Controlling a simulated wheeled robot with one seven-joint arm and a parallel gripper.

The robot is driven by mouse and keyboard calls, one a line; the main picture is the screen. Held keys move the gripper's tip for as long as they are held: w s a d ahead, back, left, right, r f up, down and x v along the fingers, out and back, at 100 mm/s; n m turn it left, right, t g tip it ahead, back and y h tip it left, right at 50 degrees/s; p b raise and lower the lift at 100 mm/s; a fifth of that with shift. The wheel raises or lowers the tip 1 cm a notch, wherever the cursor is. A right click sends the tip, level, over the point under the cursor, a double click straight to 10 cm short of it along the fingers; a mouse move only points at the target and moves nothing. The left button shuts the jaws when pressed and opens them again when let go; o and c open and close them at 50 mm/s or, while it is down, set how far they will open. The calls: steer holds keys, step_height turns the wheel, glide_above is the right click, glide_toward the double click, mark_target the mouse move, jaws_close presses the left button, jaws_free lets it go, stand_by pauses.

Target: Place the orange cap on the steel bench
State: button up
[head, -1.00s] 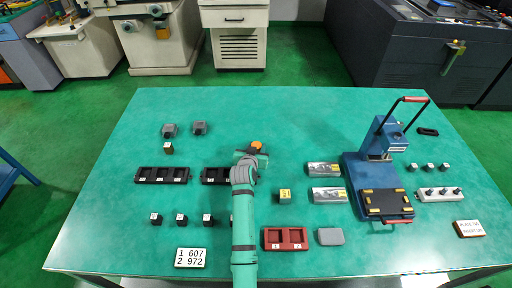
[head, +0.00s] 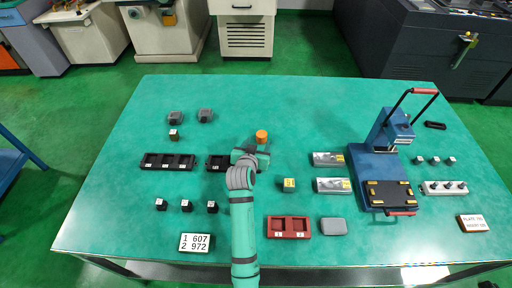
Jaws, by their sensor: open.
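The orange cap (head: 262,136) stands in the middle of the green-topped bench (head: 320,105), and seems to rest on its surface. Its lower edge is close to my gripper, so the contact with the bench is not fully clear. My gripper (head: 252,157) is open, with nothing seen between its fingers. It is on the near side of the cap, at the end of my arm, and appears apart from it. My wrist hides part of the bench and part of the fingers.
A black tray (head: 168,162) and a second one (head: 218,163) lie left of my gripper. A yellow-labelled block (head: 289,185), a red tray (head: 289,227) and a blue press (head: 382,165) stand to the right. The bench's far middle is clear.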

steer(key=shift+v, duration=1.55)
steer(key=shift+f, duration=0.1)
